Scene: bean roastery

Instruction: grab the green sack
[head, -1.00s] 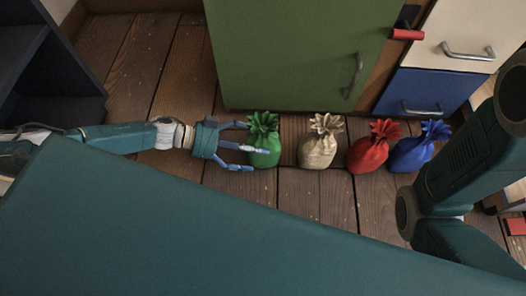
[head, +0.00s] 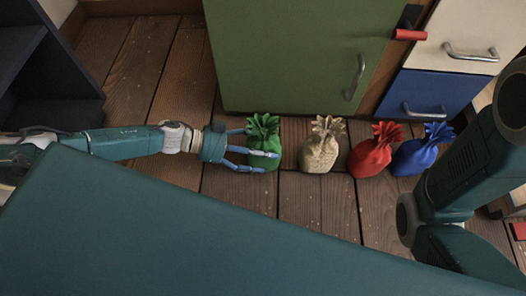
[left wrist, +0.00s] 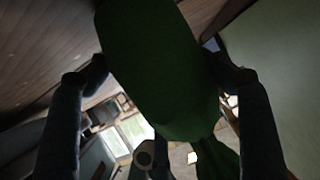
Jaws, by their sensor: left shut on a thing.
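The green sack (head: 265,145) stands on the wooden floor at the left end of a row of sacks, its gathered top spread like leaves. My left gripper (head: 258,154) reaches in from the left with its fingers around the sack's body, shut on it. In the left wrist view the green sack (left wrist: 160,70) fills the middle, dark, with the fingers (left wrist: 160,85) on either side of it. My right gripper is not in view; part of my right arm shows at the right.
A beige sack (head: 319,150), a red sack (head: 371,155) and a blue sack (head: 416,152) stand to the right. A green cabinet door (head: 290,50) and a blue drawer (head: 425,90) are behind the row. A dark shelf (head: 45,70) stands at the left. Floor between is clear.

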